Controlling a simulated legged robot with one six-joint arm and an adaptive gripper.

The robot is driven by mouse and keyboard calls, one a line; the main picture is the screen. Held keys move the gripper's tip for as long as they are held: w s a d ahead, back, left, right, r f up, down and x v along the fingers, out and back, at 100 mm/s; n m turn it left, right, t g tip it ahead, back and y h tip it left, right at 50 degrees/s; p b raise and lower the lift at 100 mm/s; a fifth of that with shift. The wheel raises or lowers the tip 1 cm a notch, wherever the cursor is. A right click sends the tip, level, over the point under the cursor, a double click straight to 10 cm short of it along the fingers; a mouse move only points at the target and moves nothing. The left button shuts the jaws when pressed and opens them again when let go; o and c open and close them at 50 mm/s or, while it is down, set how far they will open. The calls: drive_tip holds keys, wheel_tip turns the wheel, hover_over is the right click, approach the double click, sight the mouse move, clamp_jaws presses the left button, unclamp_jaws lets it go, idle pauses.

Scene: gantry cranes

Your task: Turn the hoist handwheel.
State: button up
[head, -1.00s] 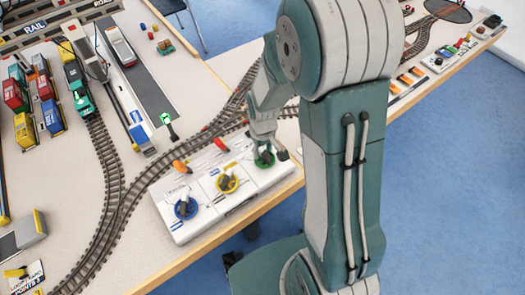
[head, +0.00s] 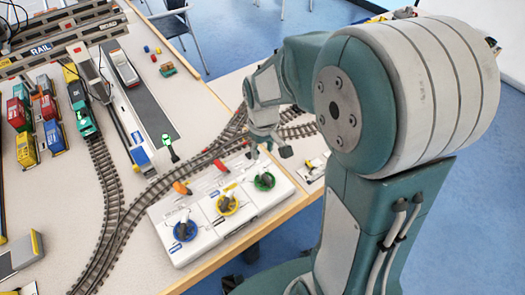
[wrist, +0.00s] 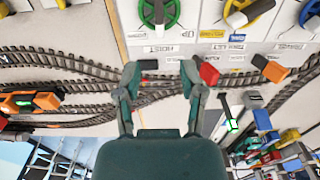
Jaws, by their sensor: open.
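A white control panel (head: 205,240) at the table's front edge carries three handwheels: blue (head: 186,231), yellow (head: 228,205) and green (head: 264,181). In the wrist view my gripper (wrist: 160,74) is open and empty, fingers spread.
Red (wrist: 208,73) and orange (wrist: 275,70) levers stand behind the wheels. Model tracks (head: 115,215) run close behind the panel. Containers (head: 35,120) and a green locomotive (head: 84,118) stand at left. Blue floor lies beyond the table edge.

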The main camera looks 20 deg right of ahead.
sight(263, 173)
wheel_tip(263, 173, down, 12)
drive_tip(key=shift+r, duration=0.15)
idle(0.4)
clamp_jaws()
